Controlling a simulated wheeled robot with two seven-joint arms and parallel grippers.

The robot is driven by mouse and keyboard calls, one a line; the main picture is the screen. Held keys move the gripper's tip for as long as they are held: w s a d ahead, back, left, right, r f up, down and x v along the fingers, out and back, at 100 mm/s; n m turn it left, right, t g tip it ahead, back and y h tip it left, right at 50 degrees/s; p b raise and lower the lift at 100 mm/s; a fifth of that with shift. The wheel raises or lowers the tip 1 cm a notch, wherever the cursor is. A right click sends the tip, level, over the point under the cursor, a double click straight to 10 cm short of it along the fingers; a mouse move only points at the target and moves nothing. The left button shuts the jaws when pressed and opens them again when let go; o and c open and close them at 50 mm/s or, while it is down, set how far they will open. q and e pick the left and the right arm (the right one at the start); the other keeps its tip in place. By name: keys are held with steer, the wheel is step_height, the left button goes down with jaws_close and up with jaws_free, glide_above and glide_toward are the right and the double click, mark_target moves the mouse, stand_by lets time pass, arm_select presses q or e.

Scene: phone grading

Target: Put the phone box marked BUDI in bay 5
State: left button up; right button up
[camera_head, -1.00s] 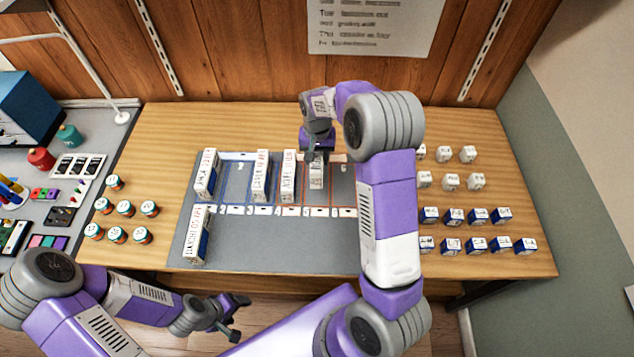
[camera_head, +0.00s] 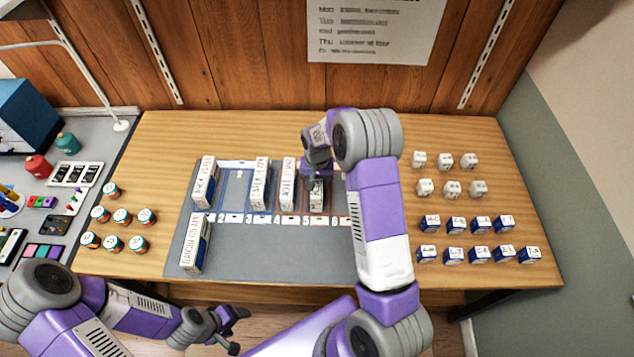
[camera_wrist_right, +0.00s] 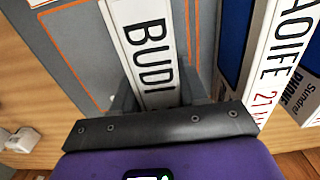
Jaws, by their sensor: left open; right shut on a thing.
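The white phone box marked BUDI (camera_wrist_right: 150,50) is upright between the fingers of my right gripper (camera_wrist_right: 155,98), which is shut on it. In the head view the BUDI box (camera_head: 316,196) is at bay 5, just behind the number strip and right of the AOIFE box (camera_head: 288,185). My right gripper (camera_head: 315,180) is above its rear part. I cannot tell whether the box's base touches the mat. My left gripper (camera_head: 230,325) is open and empty in front of the table.
The AOIFE box (camera_wrist_right: 268,65) stands close beside BUDI. Bay 2 (camera_head: 236,188) is empty.

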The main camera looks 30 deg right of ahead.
steer(key=o, duration=1.3)
steer(key=shift+f, duration=0.15)
steer(key=shift+c, duration=0.2)
step_height(320, 180, up, 12)
steer(key=shift+r+p, duration=0.2)
steer(key=shift+p, duration=0.8)
